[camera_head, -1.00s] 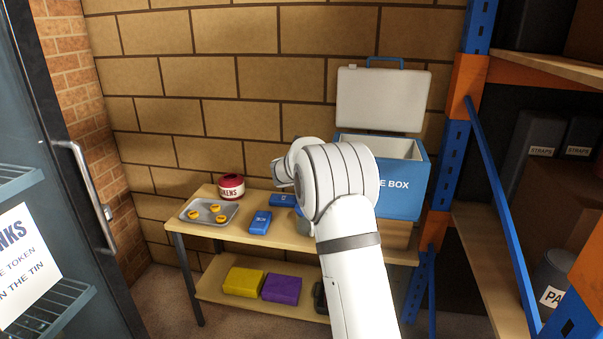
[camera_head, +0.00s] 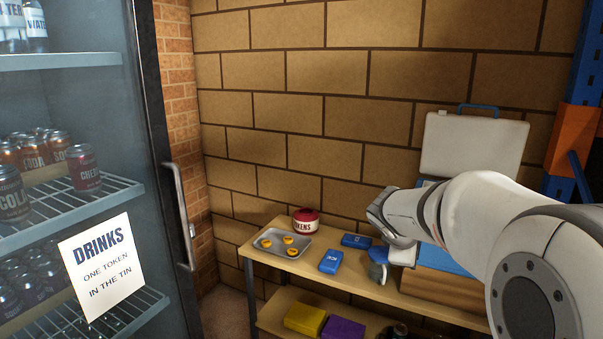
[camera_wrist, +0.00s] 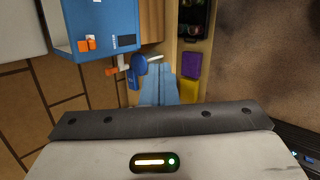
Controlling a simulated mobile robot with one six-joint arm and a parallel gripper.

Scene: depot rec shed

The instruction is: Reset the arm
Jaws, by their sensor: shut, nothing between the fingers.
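My arm comes in from the right in the head view and bends to the left. Its end is over the right part of the wooden table (camera_head: 345,283). The fingers are hard to make out there. In the wrist view my gripper (camera_wrist: 158,72) shows as two light blue fingers side by side, shut with nothing between them. The fingers point toward the table area, apart from the things around it as far as I can tell.
On the table are a tray (camera_head: 268,234) with yellow pieces, a red tokens tin (camera_head: 306,221), blue packs (camera_head: 331,262) and a cool box with its lid (camera_head: 470,145) up. Yellow (camera_head: 305,319) and purple (camera_head: 343,328) packs lie below. A drinks fridge (camera_head: 182,215) stands left.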

